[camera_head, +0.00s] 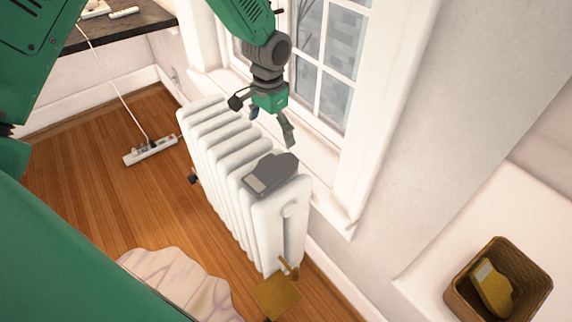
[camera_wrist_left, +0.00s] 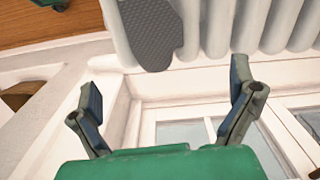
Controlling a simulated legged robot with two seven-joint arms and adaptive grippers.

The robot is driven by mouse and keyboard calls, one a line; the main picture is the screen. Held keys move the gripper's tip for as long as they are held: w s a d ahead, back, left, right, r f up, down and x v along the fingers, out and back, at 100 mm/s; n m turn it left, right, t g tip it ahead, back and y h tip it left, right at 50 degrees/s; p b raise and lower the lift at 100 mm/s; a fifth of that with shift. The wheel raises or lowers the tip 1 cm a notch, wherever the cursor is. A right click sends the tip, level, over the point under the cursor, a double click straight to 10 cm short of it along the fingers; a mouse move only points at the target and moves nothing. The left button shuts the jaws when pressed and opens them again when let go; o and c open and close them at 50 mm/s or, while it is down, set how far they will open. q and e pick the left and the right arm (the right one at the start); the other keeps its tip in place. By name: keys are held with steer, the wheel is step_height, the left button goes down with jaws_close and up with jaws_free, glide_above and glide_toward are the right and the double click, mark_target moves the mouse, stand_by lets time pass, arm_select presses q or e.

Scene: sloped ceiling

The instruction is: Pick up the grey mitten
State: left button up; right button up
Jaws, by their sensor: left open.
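The grey mitten (camera_head: 272,172) lies flat on the near end of the white radiator's top, with a lighter cuff towards the left. In the left wrist view the grey mitten (camera_wrist_left: 152,32) shows at the top, cut off by the edge, beyond the fingers. My left gripper (camera_head: 272,126) is open and empty, just behind the mitten in the head view and apart from it. Its two spread fingers also show in the left wrist view (camera_wrist_left: 165,85). My right gripper does not show.
The ribbed white radiator (camera_head: 225,150) stands beside the window (camera_head: 330,60) and its sill. A brown basket (camera_head: 535,287) holding a mustard mitten (camera_head: 491,287) sits on a white surface at right. A power strip (camera_head: 150,150) and crumpled pale cloth (camera_head: 180,280) lie left of the radiator.

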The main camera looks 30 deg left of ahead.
arm_select(q)
glide_above(277, 164)
steer(key=f, duration=0.5)
steer(key=f+b, duration=0.1)
steer(key=f, duration=0.1)
steer(key=shift+s+a+f, duration=0.3)
steer(key=shift+a+f, duration=0.15)
steer(key=shift+f, duration=0.4)
steer(key=f, duration=0.4)
steer(key=shift+w+d+f+b, duration=0.35)
steer(key=shift+d+f+b, duration=0.05)
steer(key=c, duration=1.1)
